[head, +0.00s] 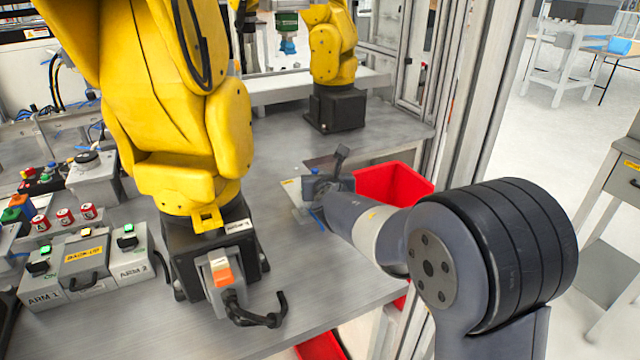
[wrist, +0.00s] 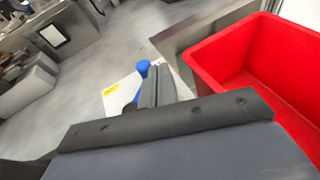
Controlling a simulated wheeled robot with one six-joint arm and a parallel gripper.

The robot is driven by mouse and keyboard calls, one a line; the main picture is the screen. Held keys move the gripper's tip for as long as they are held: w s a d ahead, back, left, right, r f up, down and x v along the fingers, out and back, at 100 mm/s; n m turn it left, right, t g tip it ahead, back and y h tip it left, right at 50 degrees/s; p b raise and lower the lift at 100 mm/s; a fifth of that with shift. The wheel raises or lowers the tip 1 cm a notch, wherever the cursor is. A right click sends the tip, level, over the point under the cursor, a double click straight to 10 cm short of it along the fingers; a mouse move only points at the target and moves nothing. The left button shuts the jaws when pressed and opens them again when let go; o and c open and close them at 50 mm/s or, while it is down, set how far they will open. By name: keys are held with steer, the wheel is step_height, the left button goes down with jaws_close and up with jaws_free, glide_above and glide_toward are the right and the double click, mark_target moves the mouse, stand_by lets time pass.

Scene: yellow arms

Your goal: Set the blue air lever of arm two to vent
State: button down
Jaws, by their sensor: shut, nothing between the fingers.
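A blue lever shows in the wrist view as a rounded blue end (wrist: 143,68) with more blue lower down, on a pale plate (wrist: 120,92) with a yellow label. My gripper (wrist: 157,82) is shut and empty, its fingers right beside the blue part. I cannot tell whether they touch. In the head view the pale plate (head: 297,203) lies on the bench right of the near yellow arm (head: 185,130). My gripper (head: 318,188) is over it and hides most of the lever; only small bits of blue show. The lever's setting cannot be read.
A red bin (head: 395,182) stands just right of my gripper; it also shows in the wrist view (wrist: 225,55). A second yellow arm (head: 332,50) stands farther back. Control boxes marked ARM 1 (head: 42,278) and ARM 2 (head: 132,258) are at left. Bare bench lies in front of the plate.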

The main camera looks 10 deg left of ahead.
steer(key=shift+w+a, duration=0.35)
steer(key=shift+w, duration=0.1)
steer(key=b, duration=0.1)
steer(key=f+y+b, duration=0.1)
steer(key=b, duration=0.1)
steer(key=shift+w+a+n, duration=0.15)
steer(key=shift+w+n, duration=0.15)
steer(key=shift+n, duration=0.1)
steer(key=n+y+b, duration=0.1)
steer(key=b, duration=0.1)
steer(key=shift+w+a+r+g+b, duration=0.1)
steer(key=shift+a+r+g+b, duration=0.1)
steer(key=shift+g+b, duration=0.2)
steer(key=shift+w+a+r+n+g+y+b, duration=0.1)
steer(key=shift+a+r+n+g+y+b, duration=0.15)
steer(key=shift+n+g+y+b, duration=0.4)
steer(key=shift+n+y, duration=0.25)
steer(key=shift+y, duration=0.1)
steer(key=shift+a, duration=0.1)
